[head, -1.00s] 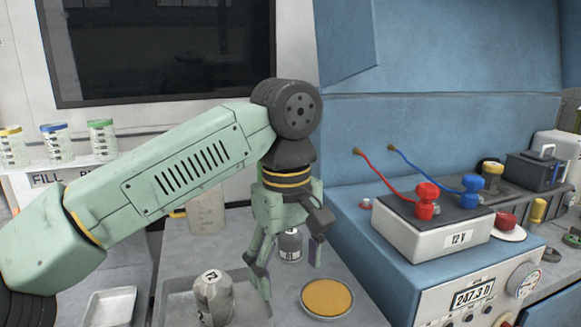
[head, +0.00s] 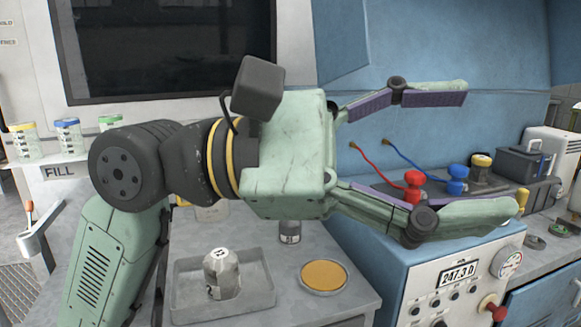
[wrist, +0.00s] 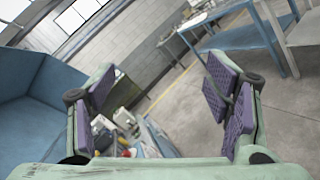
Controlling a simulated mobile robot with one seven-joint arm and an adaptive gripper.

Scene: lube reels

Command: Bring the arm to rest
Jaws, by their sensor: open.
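My gripper (head: 468,155) is raised in front of the blue machine in the head view, its fingers spread and pointing right. It is open, with nothing between the purple-padded fingers. It also shows in the wrist view (wrist: 165,105), with its two fingers apart at left and right and the room behind them. My arm rises from the lower left and bends at the dark joint beside the gripper. The gripper hides part of the blue panel and part of the 12 V battery box.
A grey tray (head: 180,303) holds a metal canister (head: 221,274); an amber dish (head: 323,276) and a small dark canister (head: 290,231) stand nearby. Lidded jars (head: 67,136) stand on the left shelf.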

